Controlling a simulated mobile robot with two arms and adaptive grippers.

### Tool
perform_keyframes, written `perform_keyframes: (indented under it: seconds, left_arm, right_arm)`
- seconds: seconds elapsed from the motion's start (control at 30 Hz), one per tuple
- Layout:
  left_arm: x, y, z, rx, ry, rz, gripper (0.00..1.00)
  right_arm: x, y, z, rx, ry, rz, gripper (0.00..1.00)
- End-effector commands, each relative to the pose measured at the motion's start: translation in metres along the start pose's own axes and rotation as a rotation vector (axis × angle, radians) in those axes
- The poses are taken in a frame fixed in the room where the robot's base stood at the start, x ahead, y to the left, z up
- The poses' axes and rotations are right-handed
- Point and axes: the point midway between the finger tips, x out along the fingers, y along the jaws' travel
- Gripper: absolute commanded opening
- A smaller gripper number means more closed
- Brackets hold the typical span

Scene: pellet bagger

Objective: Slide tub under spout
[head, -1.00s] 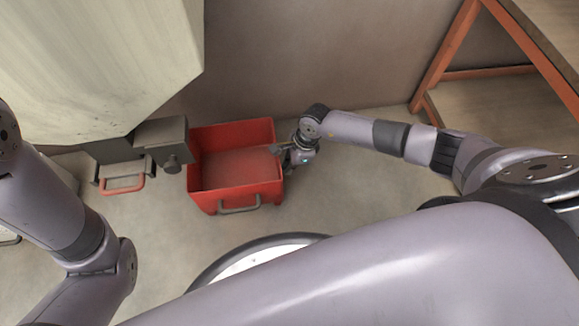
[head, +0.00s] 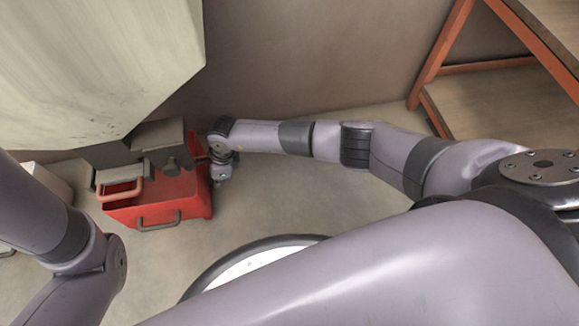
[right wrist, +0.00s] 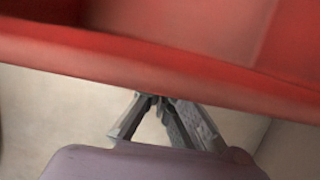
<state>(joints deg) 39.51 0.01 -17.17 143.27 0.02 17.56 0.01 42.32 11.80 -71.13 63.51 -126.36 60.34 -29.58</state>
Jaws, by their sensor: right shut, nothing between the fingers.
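The red tub (head: 190,192) stands on the floor, with its grey front handle (head: 158,222) facing me. Its left and back parts are hidden under the grey spout assembly (head: 150,142) and the red-handled slide (head: 120,188), which hang over it. My right gripper (head: 205,160) is shut and empty at the tub's right side. In the right wrist view its fingertips (right wrist: 158,96) meet at the tub's red rim (right wrist: 150,78); they seem to touch its outer side. My left gripper is not in view; only my left arm shows.
The large pale hopper (head: 90,60) fills the upper left, above the spout. The wall (head: 310,60) runs behind. An orange-framed rack (head: 440,60) stands at the right. The floor (head: 290,190) right of the tub is clear. A white-topped round thing (head: 250,268) lies nearer me.

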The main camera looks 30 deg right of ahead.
Motion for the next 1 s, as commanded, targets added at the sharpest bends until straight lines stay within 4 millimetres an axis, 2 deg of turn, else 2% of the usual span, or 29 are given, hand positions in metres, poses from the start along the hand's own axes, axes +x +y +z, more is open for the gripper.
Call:
perform_keyframes:
  seconds: [0.1,0.2,0.63,0.77,1.0]
  left_arm:
    - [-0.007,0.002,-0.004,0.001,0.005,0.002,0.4]
    - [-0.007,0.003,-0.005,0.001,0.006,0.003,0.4]
    - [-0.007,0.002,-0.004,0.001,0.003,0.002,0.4]
    - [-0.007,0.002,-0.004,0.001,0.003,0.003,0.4]
    - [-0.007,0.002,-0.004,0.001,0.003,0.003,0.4]
  right_arm:
    - [0.008,0.0,0.019,-0.001,-0.002,-0.001,0.0]
    - [0.009,0.0,0.025,0.0,-0.001,0.0,0.0]
    - [0.005,0.0,0.025,0.0,0.0,-0.001,0.0]
    - [-0.009,-0.001,0.026,-0.001,-0.002,-0.002,0.0]
    - [-0.048,-0.001,0.025,-0.002,-0.001,-0.003,0.0]
